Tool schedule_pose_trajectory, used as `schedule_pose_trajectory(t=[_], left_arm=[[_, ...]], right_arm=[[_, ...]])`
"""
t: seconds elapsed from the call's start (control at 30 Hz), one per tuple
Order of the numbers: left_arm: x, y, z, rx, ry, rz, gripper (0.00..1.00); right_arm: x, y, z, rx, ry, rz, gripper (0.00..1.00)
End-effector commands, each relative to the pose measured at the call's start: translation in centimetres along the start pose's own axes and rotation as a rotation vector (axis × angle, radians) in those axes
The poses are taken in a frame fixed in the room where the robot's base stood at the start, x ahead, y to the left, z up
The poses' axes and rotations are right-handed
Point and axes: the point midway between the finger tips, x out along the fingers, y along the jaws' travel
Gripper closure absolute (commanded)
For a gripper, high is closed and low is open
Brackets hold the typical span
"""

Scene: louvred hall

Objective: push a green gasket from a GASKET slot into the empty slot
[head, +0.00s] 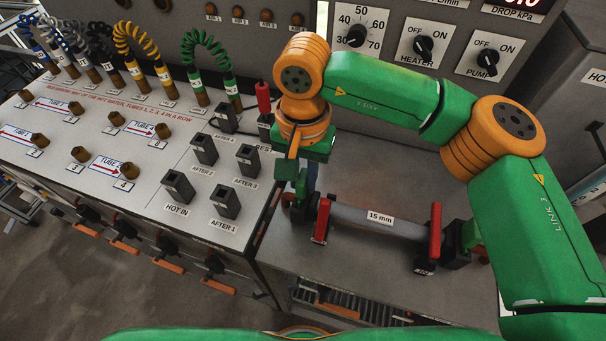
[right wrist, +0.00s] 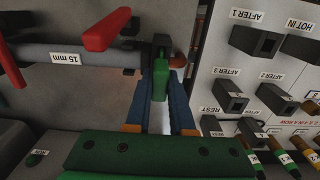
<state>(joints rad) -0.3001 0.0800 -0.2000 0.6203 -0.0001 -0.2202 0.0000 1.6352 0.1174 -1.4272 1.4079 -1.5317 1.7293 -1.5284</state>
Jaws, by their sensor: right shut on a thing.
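My right gripper (head: 302,192) points down at the left end of the grey pipe (head: 362,222) marked 15 mm. In the right wrist view its blue fingers (right wrist: 172,100) are shut on a small upright green gasket (right wrist: 161,80). The gasket is right beside the dark coupling (right wrist: 161,46) at the pipe's end; whether it is inside a slot there I cannot tell. In the head view the fingers largely hide it. Another green piece (head: 472,236) shows at the pipe's right end, by a dark coupling. My left gripper is not in view.
Red levers (head: 322,219) (head: 435,231) stand at both ends of the pipe. To the left is a panel with black sockets (head: 177,186) and coiled coloured tubes (head: 205,65). A control panel with knobs (head: 357,36) stands behind. Bare grey bench shows behind the pipe.

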Motion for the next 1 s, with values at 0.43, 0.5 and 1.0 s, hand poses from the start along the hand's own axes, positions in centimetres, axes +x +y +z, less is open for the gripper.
schedule_pose_trajectory(t=[0.43, 0.5, 1.0], left_arm=[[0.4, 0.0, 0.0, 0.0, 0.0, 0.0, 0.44], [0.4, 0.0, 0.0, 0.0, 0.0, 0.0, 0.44], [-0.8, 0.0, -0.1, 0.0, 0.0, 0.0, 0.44]], right_arm=[[0.5, 0.0, 0.0, 0.0, 0.0, 0.0, 1.0], [0.5, 0.0, 0.0, 0.0, 0.0, 0.0, 0.63], [-1.0, 0.0, 0.0, 0.0, 0.0, 0.0, 0.44]])
